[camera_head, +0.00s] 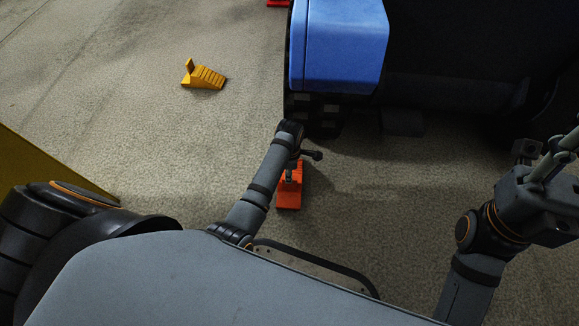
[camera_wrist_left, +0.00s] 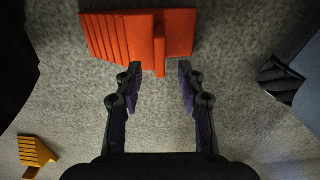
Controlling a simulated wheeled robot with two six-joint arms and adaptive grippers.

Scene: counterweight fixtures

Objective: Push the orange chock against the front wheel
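The orange chock (camera_head: 290,190) lies on the floor, partly covered by my left wrist in the head view. In the left wrist view the orange chock (camera_wrist_left: 178,32) shows its ribbed slope at left and an upright fin in the middle. My left gripper (camera_wrist_left: 160,72) is open, its two fingers apart on either side of the fin's near end. Whether they touch it I cannot tell. A dark, treaded wheel (camera_head: 322,108) shows under the blue vehicle body (camera_head: 340,45), beyond the chock. My right gripper (camera_head: 560,150) is at the right edge, partly cut off.
A yellow chock (camera_head: 206,77) lies on the floor at upper left, also in the wrist view (camera_wrist_left: 34,150). Another orange-red piece (camera_head: 278,3) shows at the top edge. A yellow surface (camera_head: 40,170) is at the left. The floor between is clear.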

